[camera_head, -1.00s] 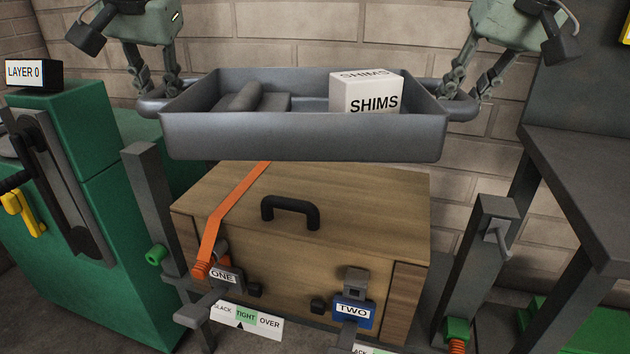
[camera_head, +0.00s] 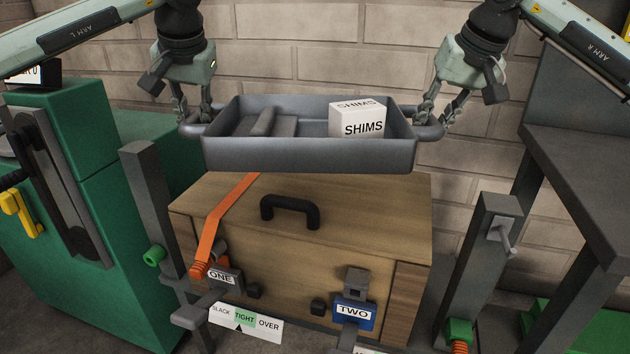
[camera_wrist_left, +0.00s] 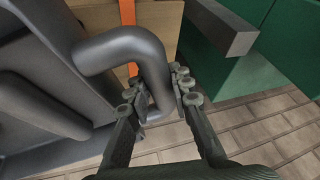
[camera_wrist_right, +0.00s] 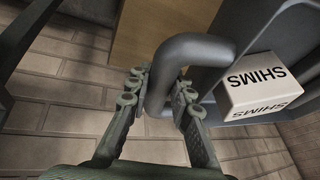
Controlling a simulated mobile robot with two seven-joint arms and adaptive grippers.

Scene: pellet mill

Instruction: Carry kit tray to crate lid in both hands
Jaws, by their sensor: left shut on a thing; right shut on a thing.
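The grey kit tray (camera_head: 310,155) is held level between my two grippers, above the wooden crate. It carries a white SHIMS box (camera_head: 358,122) at right and a dark rounded part (camera_head: 262,123) at left. My left gripper (camera_head: 194,122) is shut on the left handle, also seen in the left wrist view (camera_wrist_left: 156,95). My right gripper (camera_head: 432,118) is shut on the right handle, also seen in the right wrist view (camera_wrist_right: 160,90). The crate lid (camera_head: 370,195) is wood with a black handle (camera_head: 290,211); the tray hides part of its back edge.
An orange strap (camera_head: 225,222) crosses the lid's left part. Dark posts stand left (camera_head: 152,200) and right (camera_head: 486,250) of the crate. A green machine (camera_head: 100,200) is at left and a dark table (camera_head: 575,170) at right. A brick wall is behind.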

